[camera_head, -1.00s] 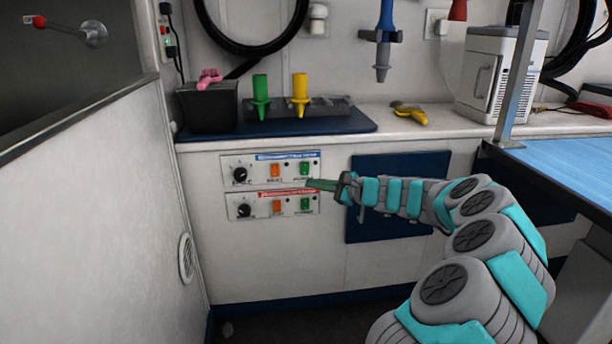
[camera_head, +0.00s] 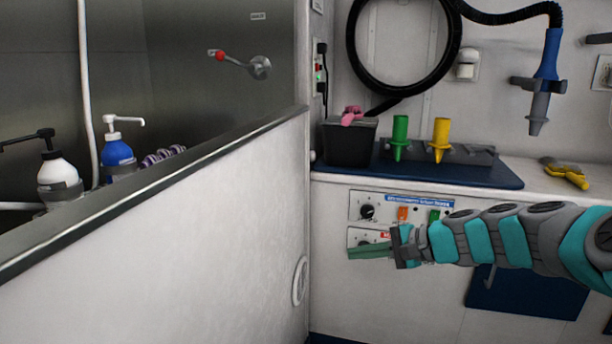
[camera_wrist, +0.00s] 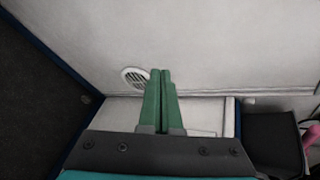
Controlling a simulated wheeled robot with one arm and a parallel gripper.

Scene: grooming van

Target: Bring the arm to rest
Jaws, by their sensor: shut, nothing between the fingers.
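My arm reaches in from the right in the head view, stretched out level. My gripper (camera_head: 370,251) points left in front of the lower control panel (camera_head: 360,236) on the white cabinet, covering much of that panel. In the wrist view its two green fingers (camera_wrist: 160,98) lie side by side, shut with nothing between them. I cannot tell from these views how far the fingertips are from the panel.
A white partition (camera_head: 200,220) with a round vent (camera_head: 299,281) stands to the left, with a tub and pump bottles (camera_head: 118,155) behind it. The counter (camera_head: 335,176) holds a black bin (camera_head: 349,143), green and yellow nozzles (camera_head: 440,139) and a yellow tool (camera_head: 566,172).

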